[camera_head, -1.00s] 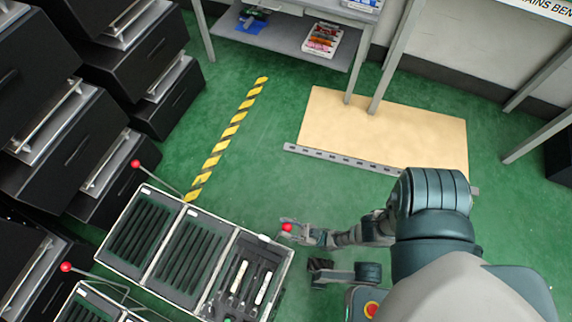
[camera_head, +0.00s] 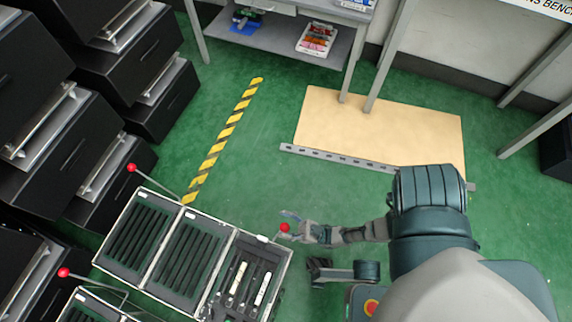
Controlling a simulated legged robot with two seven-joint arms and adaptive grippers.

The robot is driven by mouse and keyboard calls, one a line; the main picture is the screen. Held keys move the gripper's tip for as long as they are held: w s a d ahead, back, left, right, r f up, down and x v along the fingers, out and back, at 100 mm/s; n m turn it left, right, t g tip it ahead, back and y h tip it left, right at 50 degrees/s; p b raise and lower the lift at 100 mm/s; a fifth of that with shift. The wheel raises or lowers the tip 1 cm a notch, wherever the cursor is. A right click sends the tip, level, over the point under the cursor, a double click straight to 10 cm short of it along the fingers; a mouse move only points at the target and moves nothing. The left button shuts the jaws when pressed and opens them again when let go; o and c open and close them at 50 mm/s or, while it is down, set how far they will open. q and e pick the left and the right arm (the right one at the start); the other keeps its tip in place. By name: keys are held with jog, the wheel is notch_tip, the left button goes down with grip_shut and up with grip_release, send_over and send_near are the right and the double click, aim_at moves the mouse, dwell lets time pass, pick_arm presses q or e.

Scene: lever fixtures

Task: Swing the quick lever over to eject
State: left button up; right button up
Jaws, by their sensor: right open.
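Another red knob (camera_head: 132,168) on a thin rod rises at the fixture's far left corner. A third red knob (camera_head: 63,272) belongs to a second fixture at the bottom left. I cannot read which of these is the quick lever. My left gripper is not in view.
Black drawer units (camera_head: 60,130) line the left side. A grey bench with a shelf (camera_head: 280,38) stands at the back. A tan board (camera_head: 380,130) lies on the green floor (camera_head: 250,150), near a yellow-black stripe (camera_head: 225,135).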

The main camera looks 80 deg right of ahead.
jog(key=shift+r, duration=2.4)
